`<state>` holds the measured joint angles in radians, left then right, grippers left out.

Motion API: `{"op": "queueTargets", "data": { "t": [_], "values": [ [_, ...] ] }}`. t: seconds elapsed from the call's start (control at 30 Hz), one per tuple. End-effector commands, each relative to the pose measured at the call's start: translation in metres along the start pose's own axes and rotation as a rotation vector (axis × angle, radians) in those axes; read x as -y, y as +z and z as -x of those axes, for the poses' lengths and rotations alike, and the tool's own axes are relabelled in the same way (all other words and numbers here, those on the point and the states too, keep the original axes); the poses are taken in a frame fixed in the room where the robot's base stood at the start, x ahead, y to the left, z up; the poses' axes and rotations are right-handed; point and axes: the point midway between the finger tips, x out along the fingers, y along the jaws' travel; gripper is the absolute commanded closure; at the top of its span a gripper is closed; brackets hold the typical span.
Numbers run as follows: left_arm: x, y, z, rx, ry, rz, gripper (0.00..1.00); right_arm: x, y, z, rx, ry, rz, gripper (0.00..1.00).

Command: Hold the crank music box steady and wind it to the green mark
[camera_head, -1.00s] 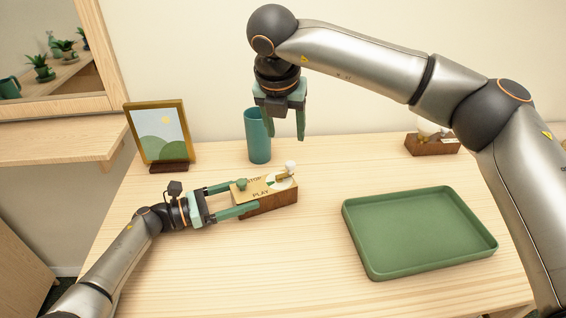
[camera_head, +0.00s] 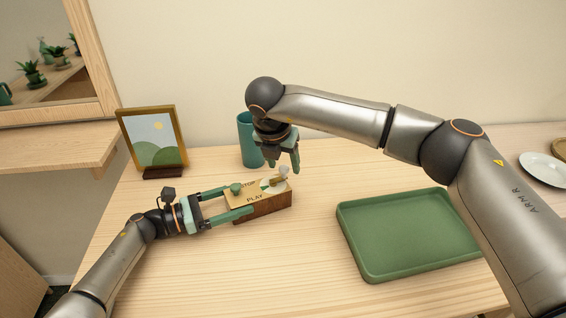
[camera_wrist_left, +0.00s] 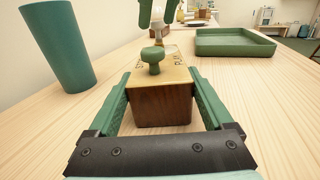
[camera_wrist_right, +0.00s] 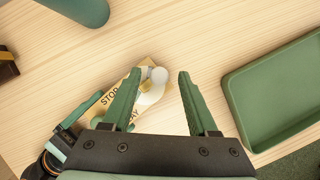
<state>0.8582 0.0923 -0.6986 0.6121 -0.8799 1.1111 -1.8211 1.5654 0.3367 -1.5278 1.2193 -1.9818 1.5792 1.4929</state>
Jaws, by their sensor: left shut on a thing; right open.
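The music box (camera_head: 265,206) is a brown wooden box with a pale top lettered STOP and PLAY, a dial and a green knob (camera_wrist_left: 153,55). Its crank ends in a white knob (camera_head: 284,170). My left gripper (camera_head: 243,199) is shut on the box from the left, one finger along each side. My right gripper (camera_head: 283,166) is open, pointing down over the crank end. In the right wrist view, the white knob (camera_wrist_right: 158,76) appears between its open fingers, apparently without contact. The green mark is partly hidden and small.
A teal cup (camera_head: 247,143) stands just behind the box, close to my right gripper. A framed picture (camera_head: 152,142) stands at the back left. A green tray (camera_head: 352,243) lies to the right, and a white plate (camera_head: 541,167) is at the far right. The front of the table is clear.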

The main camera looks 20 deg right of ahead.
Motion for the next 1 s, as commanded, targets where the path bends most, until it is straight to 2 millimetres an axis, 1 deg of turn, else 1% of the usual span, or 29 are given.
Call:
{"op": "queueTargets", "data": {
  "t": [0.1, 0.3, 0.83, 1.0],
  "values": [
    [-0.0002, -0.0001, 0.0001, 0.0, 0.001, 0.001, 0.97, -0.0003, -0.0003, -0.0031, 0.0, 0.001, 0.001, 0.41],
    [-0.0002, -0.0001, 0.0, 0.0, 0.001, 0.001, 0.97, -0.0003, -0.0003, -0.0029, 0.0, 0.001, 0.001, 0.41],
    [-0.0003, -0.0001, 0.0, 0.0, 0.001, 0.001, 0.97, -0.0002, -0.0001, -0.0024, 0.0, 0.001, 0.0, 1.0],
    [-0.0004, -0.0001, 0.0001, 0.0, 0.002, 0.001, 0.97, -0.0001, -0.0001, -0.0023, 0.0, 0.0, 0.0, 1.0]
  ]
}}
